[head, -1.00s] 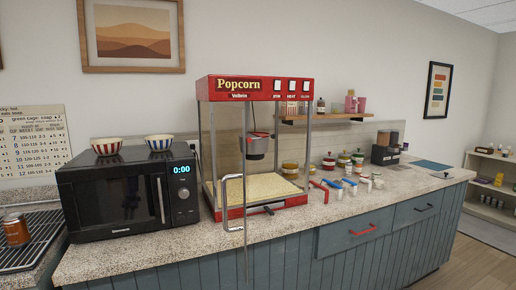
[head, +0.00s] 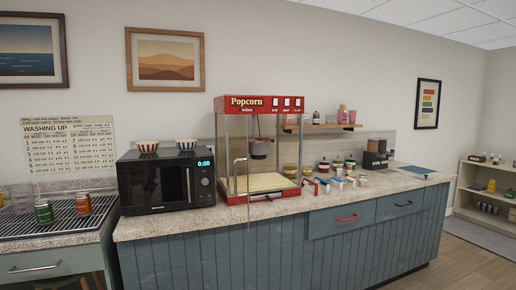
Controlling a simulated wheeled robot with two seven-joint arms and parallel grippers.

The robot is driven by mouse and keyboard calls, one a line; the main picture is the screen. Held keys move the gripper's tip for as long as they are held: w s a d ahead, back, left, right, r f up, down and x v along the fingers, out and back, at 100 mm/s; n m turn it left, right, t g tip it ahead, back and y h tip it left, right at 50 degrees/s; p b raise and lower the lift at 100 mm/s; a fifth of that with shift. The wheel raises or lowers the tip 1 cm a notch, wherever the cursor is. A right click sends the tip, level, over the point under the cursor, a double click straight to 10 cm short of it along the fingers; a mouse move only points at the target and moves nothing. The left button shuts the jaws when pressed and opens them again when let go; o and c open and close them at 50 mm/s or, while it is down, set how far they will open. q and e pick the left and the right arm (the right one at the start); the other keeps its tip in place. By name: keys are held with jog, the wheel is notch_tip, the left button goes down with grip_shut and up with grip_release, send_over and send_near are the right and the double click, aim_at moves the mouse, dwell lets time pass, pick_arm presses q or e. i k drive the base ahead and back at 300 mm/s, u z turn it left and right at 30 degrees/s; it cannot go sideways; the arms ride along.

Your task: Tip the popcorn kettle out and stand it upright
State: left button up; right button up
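The red popcorn machine (head: 233,105) stands on the speckled counter, right of the microwave. Inside it the popcorn kettle (head: 259,150), a small metal pot with a dark red top, hangs from the machine's roof and looks upright. A layer of pale yellow popcorn (head: 262,182) covers the machine's floor, below the kettle. A tall metal door handle (head: 237,178) stands at the machine's front left; whether the glass door is ajar is hard to tell. Neither of my grippers shows in the head view.
A black microwave (head: 160,184) with two striped bowls on top stands left of the machine. Several jars and coloured scoops (head: 322,184) lie to its right. A drying rack (head: 60,219) with cans is at far left. Floor at lower right is clear.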

aim_at(258, 150)
jog(key=u, duration=1.05)
jog(key=i, duration=1)
jog(key=z, duration=0.05)
